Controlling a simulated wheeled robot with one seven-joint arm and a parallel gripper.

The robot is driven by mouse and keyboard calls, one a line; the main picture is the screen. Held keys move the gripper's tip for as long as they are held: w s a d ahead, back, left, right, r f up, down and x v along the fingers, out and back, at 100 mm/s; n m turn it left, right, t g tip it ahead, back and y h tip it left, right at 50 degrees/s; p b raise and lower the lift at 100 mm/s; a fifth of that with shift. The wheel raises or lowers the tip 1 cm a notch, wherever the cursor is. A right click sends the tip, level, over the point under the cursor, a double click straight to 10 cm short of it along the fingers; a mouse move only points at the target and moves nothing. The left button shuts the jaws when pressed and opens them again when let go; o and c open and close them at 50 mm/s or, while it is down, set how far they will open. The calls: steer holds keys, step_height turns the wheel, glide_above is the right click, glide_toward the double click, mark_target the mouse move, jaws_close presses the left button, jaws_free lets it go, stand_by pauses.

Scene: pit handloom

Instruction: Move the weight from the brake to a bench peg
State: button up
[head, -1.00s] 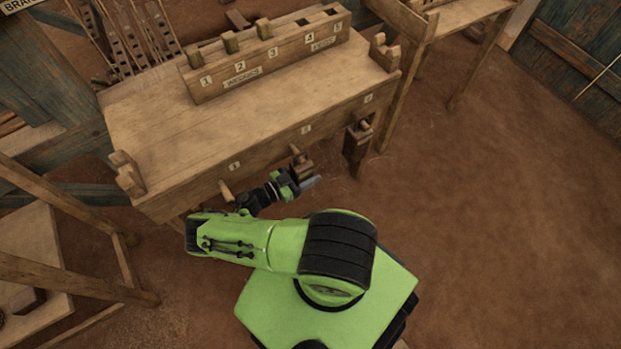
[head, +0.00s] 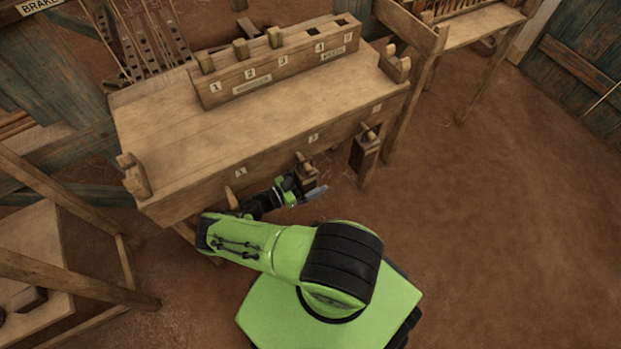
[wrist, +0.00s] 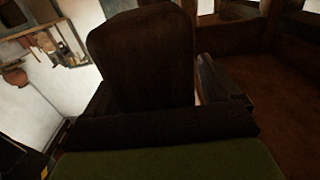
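The bench (head: 180,135) has three numbered pegs along its front edge. Peg 1 (head: 229,195) is bare. A wooden weight block (head: 307,178) is just below peg 2 (head: 301,158); whether it hangs on the peg is unclear. Another block (head: 364,156) hangs at peg 3 (head: 370,131). My gripper (head: 308,192) is at the block by peg 2, in front of the bench. In the wrist view a dark block (wrist: 140,55) fills the middle between my fingers. A thin bright sliver shows beside it on the right; finger contact is too dark to judge.
A numbered rack (head: 290,65) with several wooden pieces in its slots stands on the bench top. Wooden frame posts (head: 70,275) are at the left. A second table (head: 470,25) is at the back right. The earth floor (head: 500,220) at the right is clear.

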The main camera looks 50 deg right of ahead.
stand_by(0.3)
steer(key=v, duration=1.5)
steer(key=shift+a, duration=0.4)
steer(key=shift+w+r, duration=0.1)
steer(key=shift+w, duration=0.05)
